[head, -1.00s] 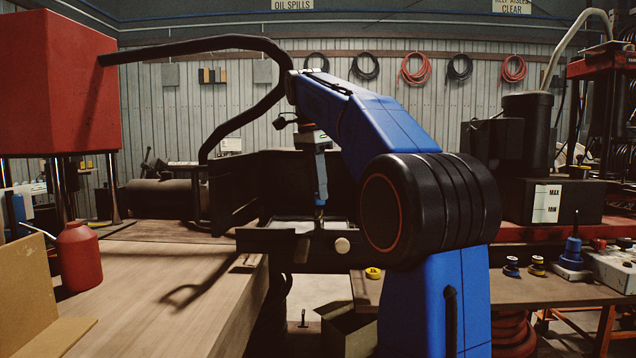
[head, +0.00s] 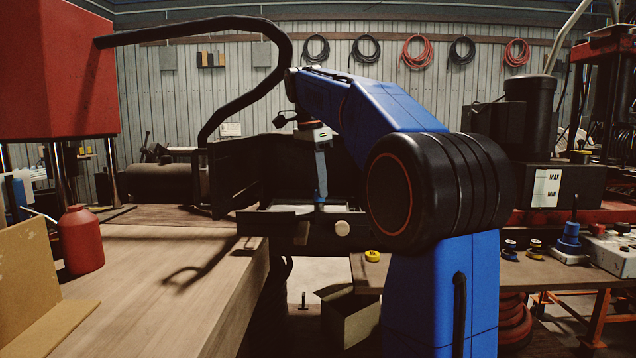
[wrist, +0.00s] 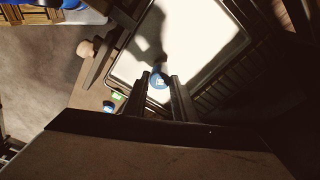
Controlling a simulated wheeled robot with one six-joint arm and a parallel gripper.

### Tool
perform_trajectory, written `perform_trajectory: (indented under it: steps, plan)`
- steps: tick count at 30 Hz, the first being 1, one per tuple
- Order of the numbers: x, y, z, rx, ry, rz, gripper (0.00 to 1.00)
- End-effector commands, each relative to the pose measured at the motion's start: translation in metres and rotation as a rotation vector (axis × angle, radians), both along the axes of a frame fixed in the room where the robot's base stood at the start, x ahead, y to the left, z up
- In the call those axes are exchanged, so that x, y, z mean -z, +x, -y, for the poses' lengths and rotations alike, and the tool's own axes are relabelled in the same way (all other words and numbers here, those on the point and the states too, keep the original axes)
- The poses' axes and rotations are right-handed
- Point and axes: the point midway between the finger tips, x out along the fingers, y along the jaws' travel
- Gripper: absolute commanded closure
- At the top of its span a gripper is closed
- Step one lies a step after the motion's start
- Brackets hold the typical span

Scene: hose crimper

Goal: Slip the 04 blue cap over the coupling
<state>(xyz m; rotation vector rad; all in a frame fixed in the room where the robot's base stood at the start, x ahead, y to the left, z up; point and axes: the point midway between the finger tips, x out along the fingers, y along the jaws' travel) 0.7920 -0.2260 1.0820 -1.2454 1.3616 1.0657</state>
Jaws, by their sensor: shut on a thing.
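In the wrist view, a small blue cap (wrist: 158,81) with a pale mark on it sits between the two dark fingertips of my gripper (wrist: 161,82). My gripper is shut on it, over the near edge of a bright, dark-rimmed tray (wrist: 196,45). I cannot pick out the coupling in either view. I cannot tell whether the cap touches anything below it.
The wooden bench (head: 180,290) at left holds a red bottle (head: 80,241). An open cardboard box (head: 352,318) stands on the floor.

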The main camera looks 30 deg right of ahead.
Motion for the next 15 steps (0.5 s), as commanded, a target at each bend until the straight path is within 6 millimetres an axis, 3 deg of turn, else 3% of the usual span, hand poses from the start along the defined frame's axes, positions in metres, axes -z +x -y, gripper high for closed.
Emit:
perform_trajectory:
  steps: [6,7,9,15]
  plan:
    - [0.0000,0.0000,0.0000,0.000,0.000,0.000,0.95]
    - [0.0000,0.0000,0.0000,0.000,0.000,0.000,0.68]
    - [0.0000,0.0000,0.0000,0.000,0.000,0.000,0.53]
    - [0.0000,0.0000,0.0000,0.000,0.000,0.000,0.53]
